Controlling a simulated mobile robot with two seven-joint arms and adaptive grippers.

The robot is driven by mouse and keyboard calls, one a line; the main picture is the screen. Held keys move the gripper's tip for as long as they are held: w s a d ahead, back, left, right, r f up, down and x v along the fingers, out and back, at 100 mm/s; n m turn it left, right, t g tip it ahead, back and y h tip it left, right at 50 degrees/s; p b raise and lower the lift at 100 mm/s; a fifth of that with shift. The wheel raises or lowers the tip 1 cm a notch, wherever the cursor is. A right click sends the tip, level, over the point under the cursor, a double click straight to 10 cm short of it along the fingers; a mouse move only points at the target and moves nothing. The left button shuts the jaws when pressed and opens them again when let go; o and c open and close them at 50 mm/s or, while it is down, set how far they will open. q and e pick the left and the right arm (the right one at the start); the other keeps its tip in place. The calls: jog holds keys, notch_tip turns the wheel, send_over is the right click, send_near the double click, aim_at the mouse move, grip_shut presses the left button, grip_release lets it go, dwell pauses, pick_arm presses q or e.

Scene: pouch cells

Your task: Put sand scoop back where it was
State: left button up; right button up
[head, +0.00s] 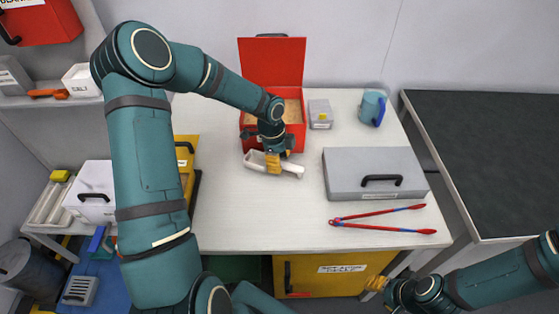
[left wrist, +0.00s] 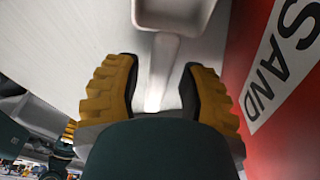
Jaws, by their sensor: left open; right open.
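The white sand scoop (head: 256,161) lies on the table just in front of the red sand box (head: 247,144). My left gripper (head: 272,162) is over it, pointing down. In the left wrist view, the scoop's bowl (left wrist: 176,12) is at the top and its handle runs down between my open left fingers (left wrist: 160,88), with gaps visible on both sides. The sand box is open, its lid (head: 272,62) standing up behind and sand (head: 292,106) inside. Its SAND label (left wrist: 285,60) is at the right of the wrist view. My right gripper (head: 377,284) is open and empty, low beyond the table's front edge.
Red-and-blue tongs (head: 383,218) lie at the front right. The table's front middle (head: 260,220) is clear.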

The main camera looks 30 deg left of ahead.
pick_arm(q)
notch_tip(320, 180, up, 12)
jog(key=a+p, duration=0.2)
jog(key=shift+s+f, duration=0.15)
jog(key=shift+f, duration=0.05)
jog(key=shift+p, duration=0.3)
